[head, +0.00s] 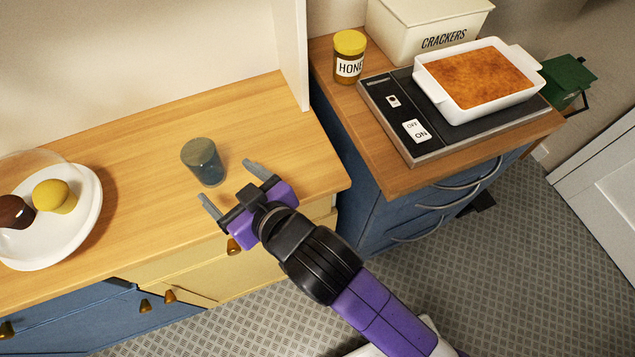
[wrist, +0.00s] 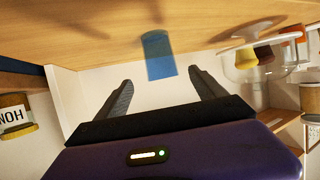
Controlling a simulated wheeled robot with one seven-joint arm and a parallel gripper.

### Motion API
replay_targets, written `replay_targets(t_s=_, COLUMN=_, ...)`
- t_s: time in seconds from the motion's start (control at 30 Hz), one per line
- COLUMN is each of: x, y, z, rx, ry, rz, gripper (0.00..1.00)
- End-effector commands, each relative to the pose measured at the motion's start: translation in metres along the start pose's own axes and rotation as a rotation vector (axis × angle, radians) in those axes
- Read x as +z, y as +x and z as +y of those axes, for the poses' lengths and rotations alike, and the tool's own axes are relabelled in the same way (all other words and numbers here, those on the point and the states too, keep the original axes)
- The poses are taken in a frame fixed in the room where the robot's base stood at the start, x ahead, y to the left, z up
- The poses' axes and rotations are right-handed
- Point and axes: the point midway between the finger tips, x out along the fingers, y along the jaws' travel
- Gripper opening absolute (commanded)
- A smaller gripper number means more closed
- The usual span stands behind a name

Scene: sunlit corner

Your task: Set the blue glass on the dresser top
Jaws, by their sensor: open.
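The blue glass (head: 203,162) stands upright on the wooden top (head: 150,150) of the unit with drawers, in the head view. It also shows in the wrist view (wrist: 158,56), just beyond the fingertips. My gripper (head: 226,181) is open and empty at the front edge of this top. Its two fingers point at the glass, which stands just past them and roughly in line with the gap. No finger visibly touches the glass. The wrist view (wrist: 160,77) shows the scene upside down, with the glass framed between the fingers.
A white plate (head: 88,225) with round items and a clear cover stands at the left. A white upright panel (head: 291,50) bounds the right rear. On the blue cabinet are a honey jar (head: 349,58), a cracker box (head: 425,22) and a baking dish (head: 515,103) on a cooktop (head: 385,118).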

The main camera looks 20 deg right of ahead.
Motion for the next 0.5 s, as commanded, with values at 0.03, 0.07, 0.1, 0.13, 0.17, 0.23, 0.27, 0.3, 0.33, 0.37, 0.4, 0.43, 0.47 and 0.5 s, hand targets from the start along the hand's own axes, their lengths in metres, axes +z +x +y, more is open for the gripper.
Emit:
replay_targets(t_s=0.03, x=0.000, y=0.000, z=0.000, rx=0.000, ry=0.000, rz=0.000, gripper=0.80)
replay_targets(t_s=0.07, x=0.001, y=0.000, z=0.000, rx=0.000, ry=0.000, rz=0.000, gripper=0.80)
replay_targets(t_s=0.1, x=0.002, y=-0.001, z=0.001, rx=0.002, ry=0.000, rz=-0.001, gripper=0.80)
replay_targets(t_s=0.13, x=0.005, y=-0.002, z=0.003, rx=0.003, ry=0.001, rz=-0.002, gripper=0.80)
replay_targets(t_s=0.17, x=0.008, y=-0.004, z=0.005, rx=0.006, ry=0.002, rz=-0.002, gripper=0.80)
replay_targets(t_s=0.23, x=0.021, y=-0.012, z=0.013, rx=0.015, ry=0.005, rz=-0.002, gripper=0.80)
replay_targets(t_s=0.27, x=0.028, y=-0.018, z=0.018, rx=0.020, ry=0.008, rz=-0.001, gripper=0.80)
replay_targets(t_s=0.3, x=0.039, y=-0.026, z=0.025, rx=0.028, ry=0.012, rz=0.001, gripper=0.80)
replay_targets(t_s=0.33, x=0.047, y=-0.034, z=0.030, rx=0.035, ry=0.015, rz=0.003, gripper=0.80)
replay_targets(t_s=0.37, x=0.056, y=-0.042, z=0.036, rx=0.043, ry=0.017, rz=0.005, gripper=0.80)
replay_targets(t_s=0.4, x=0.067, y=-0.055, z=0.043, rx=0.054, ry=0.021, rz=0.009, gripper=0.80)
replay_targets(t_s=0.43, x=0.075, y=-0.064, z=0.048, rx=0.063, ry=0.025, rz=0.012, gripper=0.80)
replay_targets(t_s=0.47, x=0.082, y=-0.074, z=0.053, rx=0.071, ry=0.029, rz=0.016, gripper=0.80)
replay_targets(t_s=0.5, x=0.091, y=-0.088, z=0.059, rx=0.083, ry=0.035, rz=0.023, gripper=0.80)
